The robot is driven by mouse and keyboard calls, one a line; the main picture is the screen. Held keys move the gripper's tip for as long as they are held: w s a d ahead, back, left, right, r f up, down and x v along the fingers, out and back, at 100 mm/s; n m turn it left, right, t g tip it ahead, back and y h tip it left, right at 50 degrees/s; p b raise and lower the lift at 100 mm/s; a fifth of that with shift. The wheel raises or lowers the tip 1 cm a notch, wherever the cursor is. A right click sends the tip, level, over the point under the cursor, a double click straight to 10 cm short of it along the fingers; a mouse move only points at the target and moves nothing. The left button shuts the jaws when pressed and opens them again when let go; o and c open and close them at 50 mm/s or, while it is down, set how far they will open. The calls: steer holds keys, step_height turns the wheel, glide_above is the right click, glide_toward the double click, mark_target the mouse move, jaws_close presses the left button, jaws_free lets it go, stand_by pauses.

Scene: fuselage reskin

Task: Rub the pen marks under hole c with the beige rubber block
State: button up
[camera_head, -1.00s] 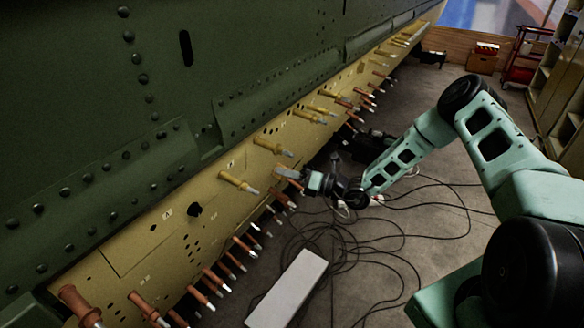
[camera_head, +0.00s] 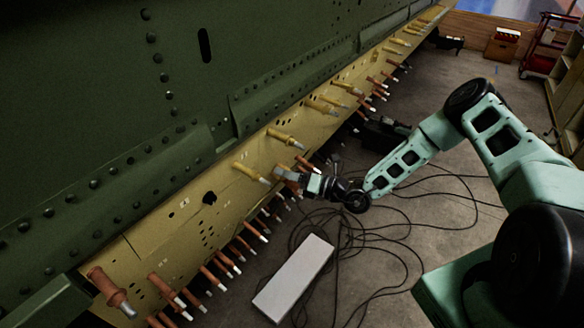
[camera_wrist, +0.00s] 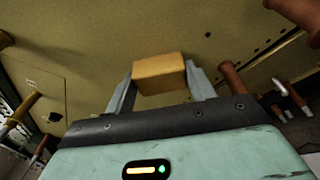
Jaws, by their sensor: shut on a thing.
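My gripper (camera_wrist: 160,78) is shut on the beige rubber block (camera_wrist: 158,66), which sits between its two grey fingers in the wrist view. Beyond the block is the yellow skin panel (camera_wrist: 100,40); I cannot tell whether they touch. In the head view my gripper (camera_head: 284,174) is at the panel's lower edge, among the pins. A large dark hole (camera_head: 209,198) with a small white label is to its left; it also seems to show in the wrist view (camera_wrist: 55,116). The label letters are too small to read, so I cannot tell hole c. No pen marks can be made out.
Yellow and copper-coloured pins (camera_head: 250,172) stick out along the panel, several close to my gripper. A copper-coloured pin (camera_wrist: 232,78) is right of the fingers. A pale box (camera_head: 293,278) and loose black cables (camera_head: 400,235) lie on the floor.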

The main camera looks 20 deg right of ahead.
steer(key=shift+s+a, duration=0.35)
steer(key=shift+a, duration=0.25)
steer(key=shift+s, duration=0.15)
steer(key=shift+s+d+f+p, duration=0.25)
steer(key=shift+s+d, duration=0.35)
steer(key=shift+s, duration=0.15)
steer(key=shift+s+d+f+p, duration=0.2)
steer(key=shift+s+d+p, duration=0.1)
steer(key=shift+s+d, duration=0.35)
steer(key=shift+s+d+f+p, duration=0.25)
steer(key=shift+s+d, duration=0.25)
steer(key=shift+s, duration=0.3)
steer(key=shift+s, duration=0.1)
steer(key=shift+s+d+f, duration=0.2)
steer(key=shift+s+d, duration=0.25)
steer(key=shift+s, duration=0.1)
steer(key=shift+s+d+f, duration=0.15)
steer(key=shift+s+d, duration=0.25)
steer(key=shift+s, duration=0.15)
